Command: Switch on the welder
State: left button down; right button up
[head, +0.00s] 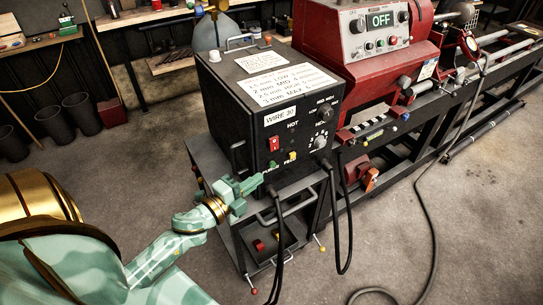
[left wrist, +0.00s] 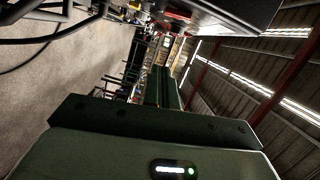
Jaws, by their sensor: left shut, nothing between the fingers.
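The welder (head: 270,105) is a black box on a grey cart, with paper labels on top and controls on its front. A red rocker switch (head: 274,143) sits at the left of the front, under the "HOT" label. My left gripper (head: 258,182) is shut and empty, at the lower left of the front panel, below the red switch. Whether it touches the panel I cannot tell. In the left wrist view the shut fingers (left wrist: 163,88) point away from the camera. My right gripper is out of view.
A red lathe (head: 365,50) with a display reading "OFF" stands behind and right of the welder. A grey gas cylinder (head: 207,32) is behind it. Black cables (head: 335,225) hang in front of the cart (head: 235,235). Black bins (head: 80,112) stand at left; floor between is clear.

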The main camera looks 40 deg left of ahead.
aim_at(274, 144)
pick_arm(q)
jog(key=w+a+b, duration=0.1)
jog(key=w+a, duration=0.1)
jog(key=w, duration=0.9)
jog(key=shift+a+f, duration=0.15)
jog(key=shift+f, duration=0.25)
jog(key=shift+w+a+f+b, duration=0.1)
jog(key=shift+a+b, duration=0.25)
jog(key=shift+a, duration=0.05)
